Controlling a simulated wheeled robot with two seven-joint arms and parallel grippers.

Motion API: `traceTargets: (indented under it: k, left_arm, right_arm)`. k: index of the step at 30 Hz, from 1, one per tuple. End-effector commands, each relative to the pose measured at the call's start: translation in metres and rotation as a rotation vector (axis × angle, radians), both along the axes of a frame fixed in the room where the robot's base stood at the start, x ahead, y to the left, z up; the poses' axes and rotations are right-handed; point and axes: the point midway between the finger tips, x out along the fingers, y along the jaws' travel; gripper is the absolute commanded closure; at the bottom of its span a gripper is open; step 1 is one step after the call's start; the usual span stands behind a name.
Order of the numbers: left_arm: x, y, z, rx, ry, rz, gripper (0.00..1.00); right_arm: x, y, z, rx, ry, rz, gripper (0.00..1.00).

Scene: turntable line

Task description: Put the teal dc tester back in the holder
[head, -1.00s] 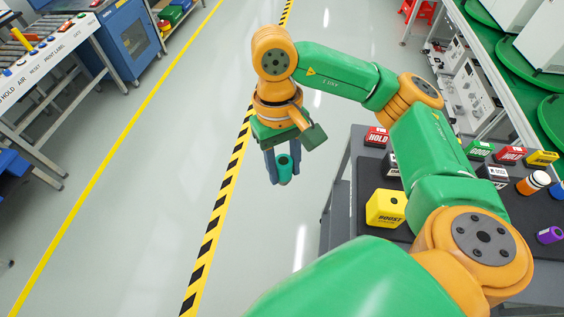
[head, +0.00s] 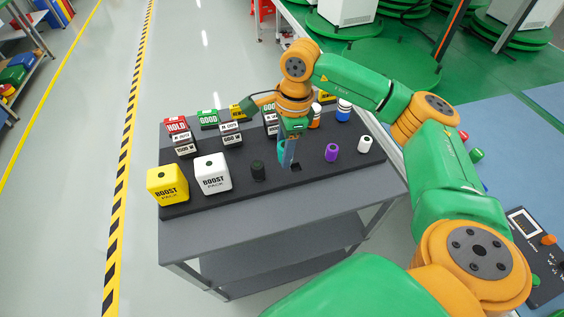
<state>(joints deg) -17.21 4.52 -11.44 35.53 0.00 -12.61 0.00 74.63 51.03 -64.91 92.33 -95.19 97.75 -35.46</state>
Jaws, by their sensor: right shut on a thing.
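My right gripper (head: 287,160) points down over the black board on the grey cart. It is shut on the teal dc tester (head: 281,149), which is mostly hidden behind a finger. A small dark square opening (head: 296,167), which looks like the holder's empty place, lies in the board just right of and below the fingertips. It sits between a black cylinder (head: 258,170) and a purple cylinder (head: 331,153). I cannot tell whether the tester touches the board. My left gripper is not in view.
The black board (head: 225,202) also carries yellow (head: 167,186) and white (head: 212,174) boost packs at the left, several labelled blocks behind, and a white cylinder (head: 365,144) at the right. A control box (head: 525,240) is at far right.

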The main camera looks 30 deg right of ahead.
Motion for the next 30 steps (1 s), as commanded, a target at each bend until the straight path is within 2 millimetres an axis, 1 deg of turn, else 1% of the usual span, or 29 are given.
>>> traceTargets:
  k: [1,3,6,9,14,24,30]
  left_arm:
    - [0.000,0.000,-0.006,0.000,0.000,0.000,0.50]
    - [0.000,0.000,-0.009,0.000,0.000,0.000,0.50]
    - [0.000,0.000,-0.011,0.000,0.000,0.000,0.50]
    - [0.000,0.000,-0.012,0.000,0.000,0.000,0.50]
    - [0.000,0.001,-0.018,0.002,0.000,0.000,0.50]
    - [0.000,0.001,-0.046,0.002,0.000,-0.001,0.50]
    - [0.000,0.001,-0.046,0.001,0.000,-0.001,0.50]
  right_arm:
    - [0.007,-0.009,-0.009,0.003,-0.002,-0.149,1.00]
    - [0.015,-0.023,-0.016,0.009,-0.006,-0.366,1.00]
    - [0.024,-0.037,-0.022,0.018,-0.012,-0.591,1.00]
    - [0.028,-0.046,-0.025,0.025,-0.017,-0.718,1.00]
    - [0.030,-0.048,-0.032,0.028,-0.018,-0.758,1.00]
    - [0.029,-0.047,-0.066,0.028,-0.016,-0.753,1.00]
    - [0.030,-0.047,-0.067,0.028,-0.018,-0.752,1.00]
